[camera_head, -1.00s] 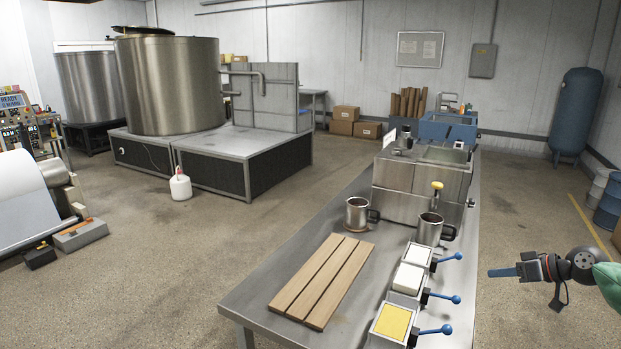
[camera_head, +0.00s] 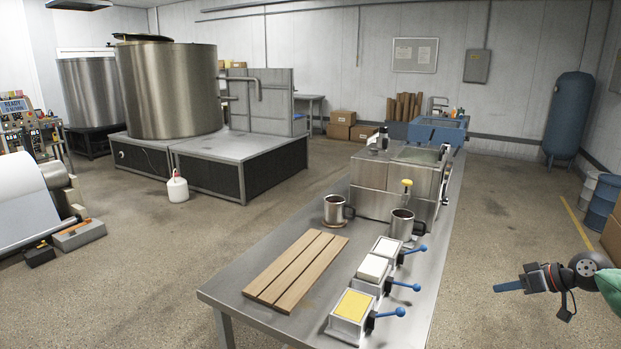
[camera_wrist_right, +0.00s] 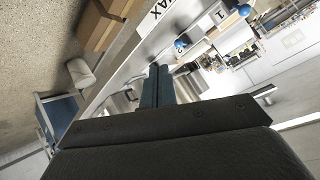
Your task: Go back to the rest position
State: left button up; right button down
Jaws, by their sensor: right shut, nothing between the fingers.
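My right gripper (camera_head: 508,286) is at the right of the head view, out over the floor to the right of the steel table (camera_head: 415,325). Its blue fingers are together and empty, pointing left. In the right wrist view its fingers (camera_wrist_right: 157,86) also show side by side with nothing between them. The gripper is clear of the table and touches nothing. My left gripper is in neither view.
On the table are slatted wooden boards (camera_head: 296,270), steel mugs (camera_head: 334,210) and (camera_head: 401,225), and several blocks with blue-handled clamps, one with a yellow top (camera_head: 353,306). A steel bath (camera_head: 385,190) stands behind. The floor right of the table is open.

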jog(key=s+d+f+n+g+h, duration=0.1)
jog(key=s+f+h, duration=0.1)
jog(key=f+h, duration=0.25)
jog(key=s+f+g+h, duration=0.1)
jog(key=s+f+h, duration=0.2)
jog(key=f, duration=0.3)
jog(key=s+a+f+h, duration=0.3)
jog(key=s+a+f, duration=0.5)
jog(key=a+f, duration=0.3)
jog(key=s+a+f+m+g+y, duration=0.1)
jog(key=s+a+f+g+y, duration=0.1)
jog(key=s+a+f, duration=0.5)
jog(key=s+a+f+m+g+y, duration=0.1)
jog(key=s+a+f, duration=0.7)
jog(key=s+a, duration=1)
jog(key=shift+a+m+g+y, duration=0.4)
jog(key=shift+a+m+y, duration=0.1)
jog(key=shift+a, duration=0.75)
